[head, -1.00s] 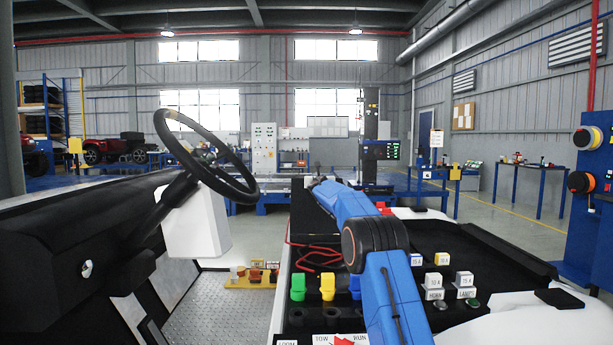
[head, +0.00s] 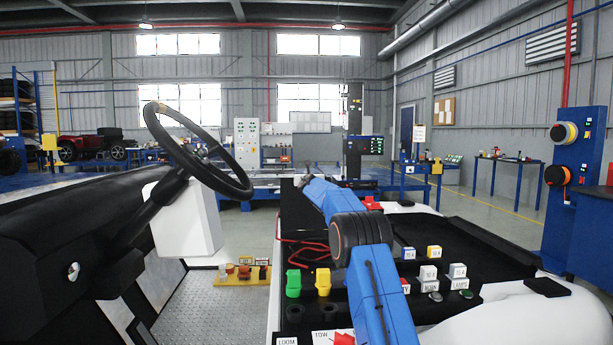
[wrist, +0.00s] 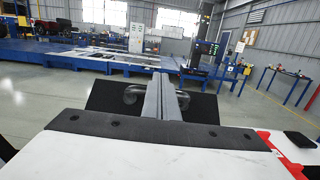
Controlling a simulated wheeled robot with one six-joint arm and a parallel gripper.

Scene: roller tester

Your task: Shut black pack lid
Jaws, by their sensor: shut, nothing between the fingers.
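A dark flat panel (wrist: 105,97), which looks like the black pack lid, stands beyond the fingers in the wrist view, with curved dark handle-like parts in front of it. In the head view a black panel (head: 296,212) rises left of my blue arm, partly hidden by it; I cannot tell for certain that it is the same lid. My gripper (wrist: 168,97) is shut and empty, its grey fingers together in front of the dark panel. Whether they touch it I cannot tell.
A steering wheel (head: 198,150) stands at left. Green (head: 293,284) and yellow (head: 323,282) connectors and labelled blocks (head: 428,272) lie around my arm. Red pieces (wrist: 285,152) sit at right in the wrist view. Blue benches (head: 508,172) stand beyond open floor.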

